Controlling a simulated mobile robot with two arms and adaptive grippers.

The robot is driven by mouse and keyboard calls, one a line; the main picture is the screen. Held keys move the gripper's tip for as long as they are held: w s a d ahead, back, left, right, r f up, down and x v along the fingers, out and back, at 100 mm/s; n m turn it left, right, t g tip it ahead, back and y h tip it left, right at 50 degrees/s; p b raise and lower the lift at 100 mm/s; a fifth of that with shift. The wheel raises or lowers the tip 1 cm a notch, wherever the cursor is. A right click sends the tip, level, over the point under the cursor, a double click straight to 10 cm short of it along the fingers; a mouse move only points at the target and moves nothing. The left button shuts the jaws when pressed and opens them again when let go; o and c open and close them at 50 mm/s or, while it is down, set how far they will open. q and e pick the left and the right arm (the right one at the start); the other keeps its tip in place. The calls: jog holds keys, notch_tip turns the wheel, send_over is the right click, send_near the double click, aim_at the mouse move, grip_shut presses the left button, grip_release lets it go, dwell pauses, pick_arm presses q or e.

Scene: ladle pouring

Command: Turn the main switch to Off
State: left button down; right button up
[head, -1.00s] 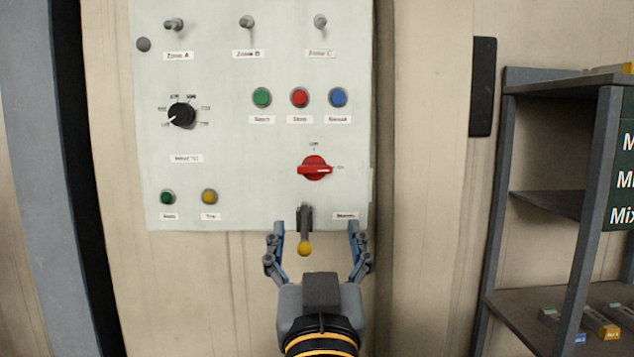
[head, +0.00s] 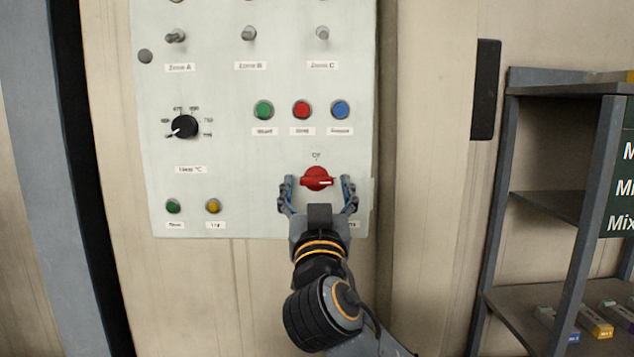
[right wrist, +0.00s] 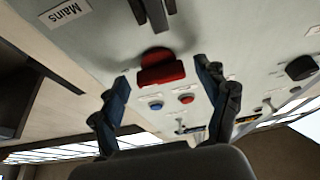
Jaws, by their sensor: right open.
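The main switch is a red rotary knob (head: 316,179) low on the right of the pale control panel (head: 230,165). Its handle lies horizontal, with a white mark at its right end, and an "Off" label (head: 316,155) is above it. My right gripper (head: 318,186) is open, with one finger on each side of the knob and apart from it. In the right wrist view the red knob (right wrist: 161,70) shows ahead, between and beyond the open fingertips (right wrist: 165,75). My left gripper is not in view. My right gripper hides the lever below the knob in the head view.
Green (head: 264,110), red (head: 302,110) and blue (head: 340,110) buttons sit just above the knob. A black dial (head: 185,127) is at left, and toggle switches line the top. A grey shelf (head: 550,200) stands at right. A "Mains" label (right wrist: 66,12) shows in the wrist view.

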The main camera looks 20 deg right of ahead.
jog(key=c, duration=1.2)
jog(key=shift+o, duration=0.2)
